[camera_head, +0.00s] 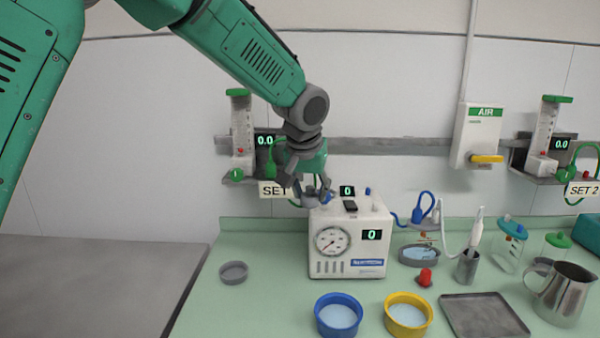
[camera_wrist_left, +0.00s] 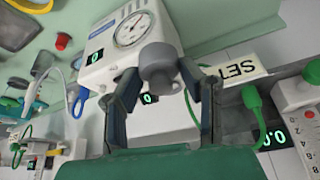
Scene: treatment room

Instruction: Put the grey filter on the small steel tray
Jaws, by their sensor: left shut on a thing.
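My left gripper (camera_head: 311,192) is above the back left of the white suction machine, near the wall. In the left wrist view my left gripper (camera_wrist_left: 160,85) has its two fingers on either side of the grey filter (camera_wrist_left: 158,66), a stubby round piece, and is shut on it. The small steel tray (camera_head: 485,315) is flat, square and empty, at the front right of the green counter. My right gripper is not in view.
The suction machine (camera_head: 350,240) stands below the gripper. A steel jug (camera_head: 562,295) stands right of the tray. A grey dish (camera_head: 233,272) sits at left.

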